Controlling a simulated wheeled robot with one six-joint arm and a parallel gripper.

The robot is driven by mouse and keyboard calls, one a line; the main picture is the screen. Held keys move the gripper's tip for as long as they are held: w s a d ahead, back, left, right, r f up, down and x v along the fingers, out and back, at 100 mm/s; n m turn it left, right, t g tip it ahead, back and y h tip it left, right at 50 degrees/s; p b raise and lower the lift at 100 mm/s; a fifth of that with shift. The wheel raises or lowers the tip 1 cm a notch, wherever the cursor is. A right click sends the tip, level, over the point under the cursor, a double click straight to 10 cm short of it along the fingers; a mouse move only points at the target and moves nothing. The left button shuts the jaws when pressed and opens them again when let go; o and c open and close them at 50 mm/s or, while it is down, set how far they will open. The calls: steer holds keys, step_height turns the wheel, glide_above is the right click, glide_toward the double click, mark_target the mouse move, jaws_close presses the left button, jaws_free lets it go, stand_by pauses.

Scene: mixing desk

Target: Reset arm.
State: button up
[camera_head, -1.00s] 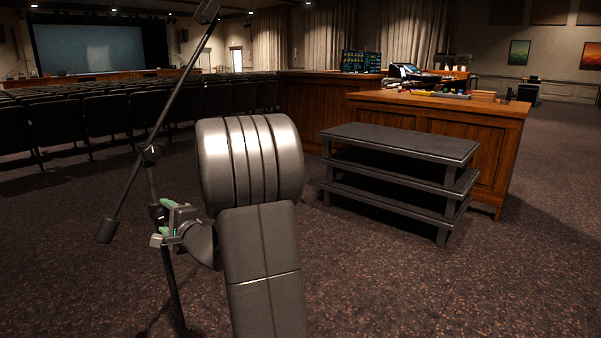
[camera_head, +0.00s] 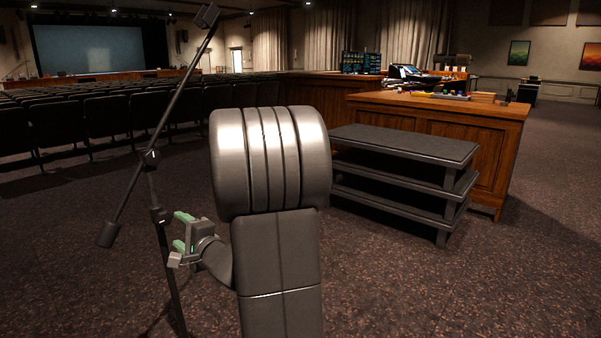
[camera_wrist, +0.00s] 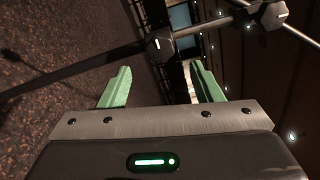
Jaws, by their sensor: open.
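My gripper (camera_head: 181,231) is at the left of my arm in the head view, its green fingers pointing left. In the wrist view my gripper (camera_wrist: 160,86) shows two green fingers spread apart with nothing between them. A dark microphone-type boom stand (camera_head: 158,216) stands just beyond the fingers. In the wrist view the stand (camera_wrist: 160,44) crosses in front of the fingertips. I cannot tell whether the fingers touch it. My own arm fills the middle of the head view and hides part of the floor and desk.
A dark tiered shelf (camera_head: 405,145) stands right of my arm, before a wooden desk (camera_head: 470,115) with several items on top. Rows of dark seats (camera_head: 85,120) lie at the left. Carpet (camera_head: 480,285) is clear at the front right.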

mark_target(166, 220)
steer(key=b+x, duration=0.1)
steer(key=x, duration=0.7)
steer(key=shift+a, duration=0.15)
steer(key=shift+m, duration=1)
steer(key=m, duration=1.1)
steer(key=shift+r+m+p, duration=0.1)
steer(key=shift+m+p, duration=0.2)
steer(key=shift+m, duration=0.1)
steer(key=shift+r+m+p, duration=0.1)
steer(key=shift+m+p, duration=0.55)
steer(key=shift+m, duration=0.25)
steer(key=shift+m+p, duration=0.9)
steer(key=shift+m, duration=0.3)
steer(key=shift+d+f, duration=0.2)
steer(key=shift+f, duration=0.05)
